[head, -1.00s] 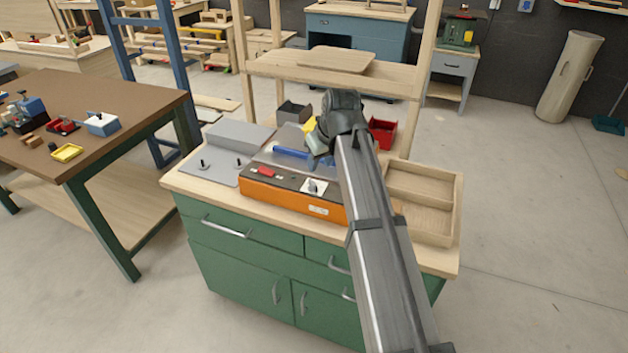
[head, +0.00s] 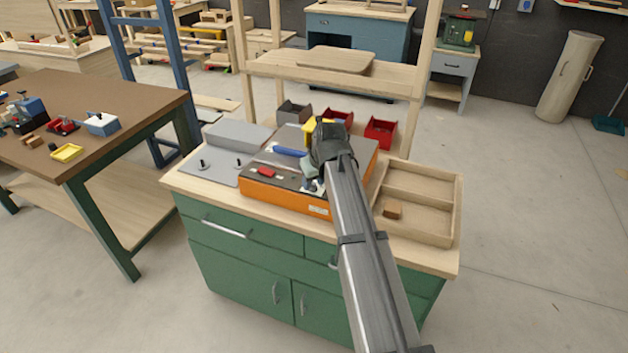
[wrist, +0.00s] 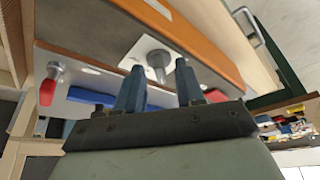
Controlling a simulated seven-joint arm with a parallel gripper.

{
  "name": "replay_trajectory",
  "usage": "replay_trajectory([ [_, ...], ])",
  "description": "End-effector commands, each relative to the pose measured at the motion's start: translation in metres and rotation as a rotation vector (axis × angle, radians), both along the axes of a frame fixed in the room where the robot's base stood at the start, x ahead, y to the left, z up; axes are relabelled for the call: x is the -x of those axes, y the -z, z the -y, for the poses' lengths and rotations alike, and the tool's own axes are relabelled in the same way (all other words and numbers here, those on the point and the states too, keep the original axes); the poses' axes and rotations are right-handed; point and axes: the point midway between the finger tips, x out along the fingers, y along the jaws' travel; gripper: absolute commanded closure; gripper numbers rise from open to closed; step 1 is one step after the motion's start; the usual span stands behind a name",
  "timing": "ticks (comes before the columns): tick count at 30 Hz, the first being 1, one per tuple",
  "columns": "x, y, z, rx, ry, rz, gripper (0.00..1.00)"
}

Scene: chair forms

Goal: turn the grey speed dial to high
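The grey speed dial (wrist: 158,62) stands on a white plate (wrist: 146,47) on the dark panel of an orange-fronted machine (head: 285,196). In the wrist view the dial shows between and just beyond my two blue-grey fingertips. My gripper (wrist: 159,70) is open, with a gap between the fingers and the dial. I cannot tell whether either finger touches it. In the head view my gripper (head: 309,183) is low over the panel and mostly hides the dial. The dial's setting and its marks cannot be read.
A red control (head: 267,171) sits left of the dial, and a blue handle (head: 290,151) lies behind it. A wooden tray (head: 448,212) with a small brown block (head: 392,211) is to the right. Red bins (head: 381,131) stand behind. A grey box (head: 236,135) is at the left.

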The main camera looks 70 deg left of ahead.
Motion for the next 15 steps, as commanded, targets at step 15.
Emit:
replay_trajectory([
  [15, 0.0, -0.0004, 0.0002, 0.0, 0.0, 0.0, 1.0],
])
